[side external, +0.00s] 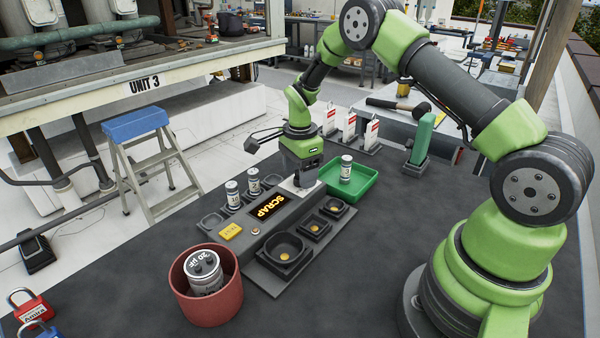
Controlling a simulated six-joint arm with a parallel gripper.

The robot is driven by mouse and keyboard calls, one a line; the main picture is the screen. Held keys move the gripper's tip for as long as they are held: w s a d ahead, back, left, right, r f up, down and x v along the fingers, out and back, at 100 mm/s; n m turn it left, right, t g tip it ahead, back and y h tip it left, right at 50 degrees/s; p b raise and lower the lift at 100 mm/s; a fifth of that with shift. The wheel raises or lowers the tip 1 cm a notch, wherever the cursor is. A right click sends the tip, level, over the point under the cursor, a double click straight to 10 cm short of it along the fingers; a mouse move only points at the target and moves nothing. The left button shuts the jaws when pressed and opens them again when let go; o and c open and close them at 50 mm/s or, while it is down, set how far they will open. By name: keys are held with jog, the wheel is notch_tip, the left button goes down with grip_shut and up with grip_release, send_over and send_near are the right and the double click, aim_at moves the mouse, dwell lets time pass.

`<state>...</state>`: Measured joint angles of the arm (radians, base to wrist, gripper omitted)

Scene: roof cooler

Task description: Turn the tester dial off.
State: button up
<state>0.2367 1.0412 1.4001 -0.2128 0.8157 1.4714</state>
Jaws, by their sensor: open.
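The tester (290,213) is a long dark grey box with a lit display (268,206) reading SCRAP in yellow letters. My gripper (303,187) points down at the tester's far right end, close over a pale plate (287,186) there. The jaws are small and dark in this view; the gripper is open. The dial is not clearly seen; my gripper covers part of that end, so I cannot tell its setting or whether the jaws touch it. A yellow labelled block (231,231) and a small round button (255,231) are near the display.
Two capacitors (232,194) stand behind the tester. Another capacitor (346,169) stands in a green tray (368,187). A red bin (213,311) holds a large capacitor (204,272). Black sockets (283,250) line the tester's front. White tagged stands (350,128) are behind.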

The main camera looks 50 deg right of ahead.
jog(key=shift+f, duration=0.25)
jog(key=c, duration=0.9)
